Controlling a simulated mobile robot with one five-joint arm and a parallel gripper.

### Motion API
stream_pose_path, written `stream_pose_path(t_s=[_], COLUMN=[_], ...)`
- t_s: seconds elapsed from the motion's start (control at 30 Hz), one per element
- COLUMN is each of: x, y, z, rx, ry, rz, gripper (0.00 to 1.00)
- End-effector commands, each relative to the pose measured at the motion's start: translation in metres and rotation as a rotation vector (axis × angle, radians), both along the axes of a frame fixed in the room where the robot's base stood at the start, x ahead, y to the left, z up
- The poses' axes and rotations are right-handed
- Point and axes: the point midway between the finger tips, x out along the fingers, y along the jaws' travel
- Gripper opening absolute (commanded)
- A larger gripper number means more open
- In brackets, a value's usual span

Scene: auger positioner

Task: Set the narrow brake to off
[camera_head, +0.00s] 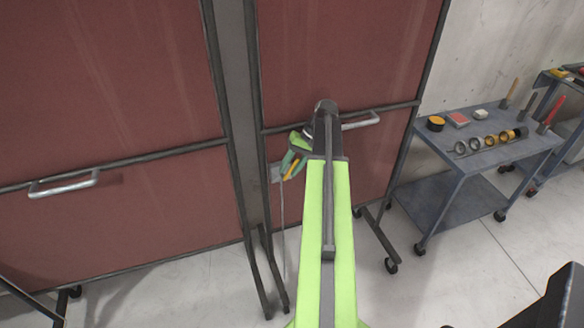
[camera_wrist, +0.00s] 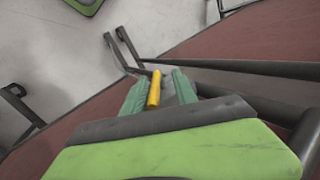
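A yellow brake handle (camera_head: 292,169) sits beside a grey plate on the lower left of the right-hand, narrower-looking red panel (camera_head: 345,55). My gripper (camera_head: 293,160), with green fingers, reaches down around this handle. In the wrist view the yellow handle (camera_wrist: 154,88) stands between the two fingertips of my gripper (camera_wrist: 158,86). It lies close to the left finger, with a gap showing the grey plate (camera_wrist: 170,90) on the right. Whether the left finger touches it I cannot tell. My arm hides part of the panel.
A wider red panel (camera_head: 110,75) with a metal handle (camera_head: 64,185) stands to the left. The right panel also has a metal handle (camera_head: 361,121) beside my arm. A tool cart (camera_head: 465,165) stands at the right. Dark frame feet reach across the floor.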

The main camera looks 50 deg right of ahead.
Motion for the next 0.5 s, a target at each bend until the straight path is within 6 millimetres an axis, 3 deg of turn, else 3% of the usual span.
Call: stream_pose_path(t_s=[0.03, 0.1, 0.5], x=[-0.001, -0.002, -0.090], y=[0.000, 0.000, -0.031], z=[0.021, 0.039, 0.086], rx=[0.000, 0.000, 0.000], ry=[0.000, 0.000, 0.000], rz=[0.000, -0.001, -0.002], gripper=[0.34, 0.34, 0.34])
